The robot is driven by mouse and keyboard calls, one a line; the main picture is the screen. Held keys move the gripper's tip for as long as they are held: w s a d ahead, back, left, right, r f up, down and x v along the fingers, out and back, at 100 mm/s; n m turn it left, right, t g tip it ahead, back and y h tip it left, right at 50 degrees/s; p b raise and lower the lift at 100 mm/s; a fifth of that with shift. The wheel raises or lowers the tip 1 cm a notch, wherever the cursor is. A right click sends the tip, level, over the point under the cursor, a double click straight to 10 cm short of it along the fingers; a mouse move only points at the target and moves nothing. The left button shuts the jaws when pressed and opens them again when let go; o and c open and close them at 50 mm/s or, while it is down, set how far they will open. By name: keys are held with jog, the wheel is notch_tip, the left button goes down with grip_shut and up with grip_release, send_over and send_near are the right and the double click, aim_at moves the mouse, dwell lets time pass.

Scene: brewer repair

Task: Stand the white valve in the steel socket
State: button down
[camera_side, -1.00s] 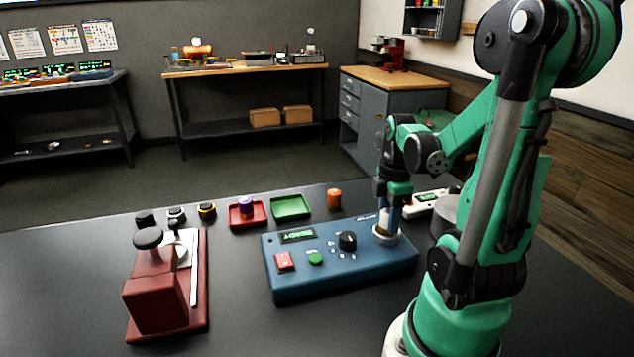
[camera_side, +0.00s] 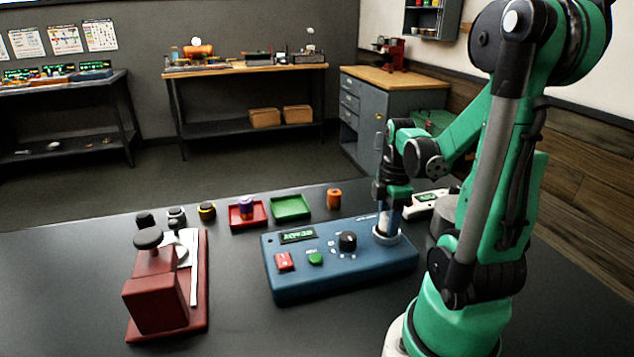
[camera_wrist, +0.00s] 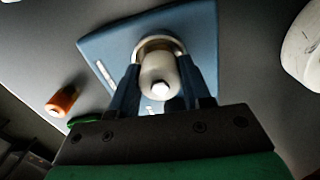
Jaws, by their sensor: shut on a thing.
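The white valve (camera_wrist: 158,75) is between the two blue fingers of my gripper (camera_side: 388,223) in the wrist view. The gripper is shut on it. The steel socket (camera_side: 387,236) is a round ring on the right part of the blue brewer panel. The socket ring (camera_wrist: 157,41) shows around the far end of the valve in the wrist view. The valve looks upright in the side view, with its lower end at or inside the socket. My fingers hide most of it there, and I cannot tell how deep it sits.
The blue panel (camera_side: 336,277) has a black knob (camera_side: 347,241), a red switch and a green button. A dark red press (camera_side: 158,294) stands left.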

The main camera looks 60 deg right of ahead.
jog(key=shift+f, duration=0.2)
dwell(0.4)
grip_release()
jog(key=shift+r, duration=0.15)
jog(key=shift+r, duration=4)
jog(key=w+a+m+t, duration=0.3)
jog(key=w+a, duration=0.3)
jog(key=a, duration=0.4)
jog(key=w+a+m+t, duration=0.4)
jog(key=w+a+m, duration=0.1)
jog(key=a, duration=0.5)
jog(key=shift+w, duration=0.65)
